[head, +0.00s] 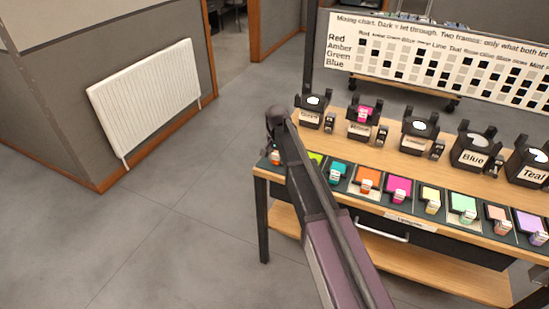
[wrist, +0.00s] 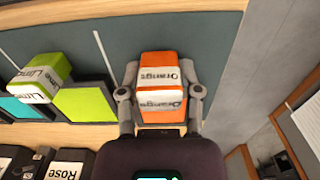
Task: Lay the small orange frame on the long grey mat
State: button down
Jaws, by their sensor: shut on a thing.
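My gripper (wrist: 160,80) is shut on a small orange frame (wrist: 160,90) with a white tab reading "Orange", one finger on each side. The long grey mat (wrist: 215,40) runs along the bench behind and below it. The held frame is over the mat's bare end, beside the lime frame (wrist: 85,105). I cannot tell whether it touches the mat. In the head view my gripper (head: 273,150) is at the left end of the bench, partly hidden by my arm, with a bit of orange showing below it.
Several coloured frames lie in a row on the mat, including teal (head: 339,172), another orange one (head: 367,180) and magenta (head: 399,188). Black labelled lamps, including Blue (head: 474,158) and Teal (head: 530,168), stand behind them. A mixing chart (head: 440,60) stands at the back.

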jog(key=shift+f+b, duration=0.45)
jog(key=shift+f, duration=0.05)
jog(key=shift+c, duration=1)
grip_release()
jog(key=shift+r, duration=0.1)
jog(key=shift+s+r+p, duration=0.1)
jog(key=shift+r+p, duration=3.4)
jog(key=shift+p, duration=0.1)
